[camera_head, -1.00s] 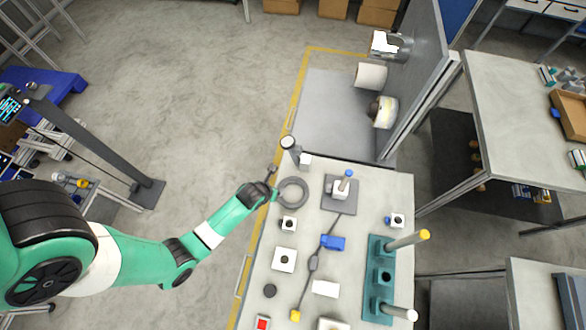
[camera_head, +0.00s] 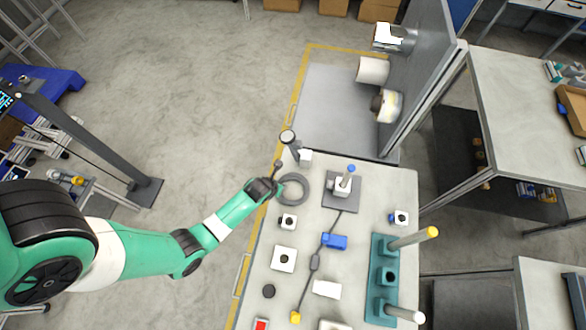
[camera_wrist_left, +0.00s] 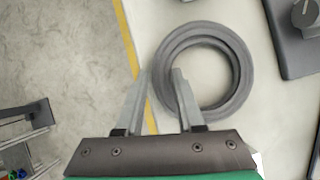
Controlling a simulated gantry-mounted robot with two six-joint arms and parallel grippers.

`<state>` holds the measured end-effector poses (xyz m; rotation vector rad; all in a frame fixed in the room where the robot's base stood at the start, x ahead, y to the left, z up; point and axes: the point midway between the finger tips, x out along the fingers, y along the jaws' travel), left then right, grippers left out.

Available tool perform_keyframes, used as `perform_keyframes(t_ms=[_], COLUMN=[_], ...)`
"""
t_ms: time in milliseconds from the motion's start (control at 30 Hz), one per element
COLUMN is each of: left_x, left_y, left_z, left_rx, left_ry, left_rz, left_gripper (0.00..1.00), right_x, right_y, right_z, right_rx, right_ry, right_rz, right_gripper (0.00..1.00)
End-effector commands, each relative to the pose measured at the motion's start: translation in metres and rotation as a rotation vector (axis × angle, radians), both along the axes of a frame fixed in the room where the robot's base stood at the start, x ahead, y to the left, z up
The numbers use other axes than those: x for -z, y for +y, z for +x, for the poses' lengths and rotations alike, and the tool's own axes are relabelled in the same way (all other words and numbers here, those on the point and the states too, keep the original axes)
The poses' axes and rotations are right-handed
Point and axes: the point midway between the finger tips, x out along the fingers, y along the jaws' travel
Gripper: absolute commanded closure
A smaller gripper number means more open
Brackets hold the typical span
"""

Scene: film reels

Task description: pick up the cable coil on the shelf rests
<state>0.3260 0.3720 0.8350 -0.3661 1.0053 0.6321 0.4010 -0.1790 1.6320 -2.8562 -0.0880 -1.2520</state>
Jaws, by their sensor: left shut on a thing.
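The cable coil (camera_head: 297,201) is a dark grey ring lying at the left edge of the grey bench top, towards its far end. In the left wrist view the coil (camera_wrist_left: 238,75) shows as a thick flat ring with a wide round hole. My left gripper (camera_head: 276,184) reaches in from the left at the coil's left side. In the left wrist view its fingers (camera_wrist_left: 160,82) are shut on the coil's left rim, one finger outside the ring and one in the hole. Any gap between coil and bench cannot be told. My right gripper is not in view.
A dark upright post (camera_head: 288,138) and a white block (camera_head: 305,156) stand just beyond the coil. A grey plate with a blue-topped peg (camera_head: 351,169) is to its right. The teal peg stand (camera_head: 380,255) is farther right.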

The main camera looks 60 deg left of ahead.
Motion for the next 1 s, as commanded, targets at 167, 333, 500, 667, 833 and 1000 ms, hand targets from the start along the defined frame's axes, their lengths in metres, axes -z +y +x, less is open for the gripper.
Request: perform_keyframes(t_ms=[167, 333, 500, 667, 833, 1000], left_x=[0.000, -0.003, -0.019, -0.052, -0.100, -0.116], left_y=[0.000, 0.000, 0.000, -0.007, -0.031, -0.064], left_z=[0.000, 0.000, 0.001, -0.007, -0.034, -0.071], left_rx=[-0.001, -0.001, 0.000, 0.001, 0.004, 0.008], left_ry=[-0.001, -0.001, -0.002, 0.001, 0.002, 0.004], left_rz=[0.000, 0.000, 0.001, -0.001, 0.000, 0.000], left_gripper=[1.00, 1.00, 1.00, 1.00, 1.00, 1.00], right_x=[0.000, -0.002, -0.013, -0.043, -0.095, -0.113], right_y=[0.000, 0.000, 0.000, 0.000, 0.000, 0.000], right_z=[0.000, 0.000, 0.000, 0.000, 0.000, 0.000], right_rx=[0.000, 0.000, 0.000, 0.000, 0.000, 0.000], right_ry=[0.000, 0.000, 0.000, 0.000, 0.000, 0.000], right_rz=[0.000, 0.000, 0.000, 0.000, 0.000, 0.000], right_gripper=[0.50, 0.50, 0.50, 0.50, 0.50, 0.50])
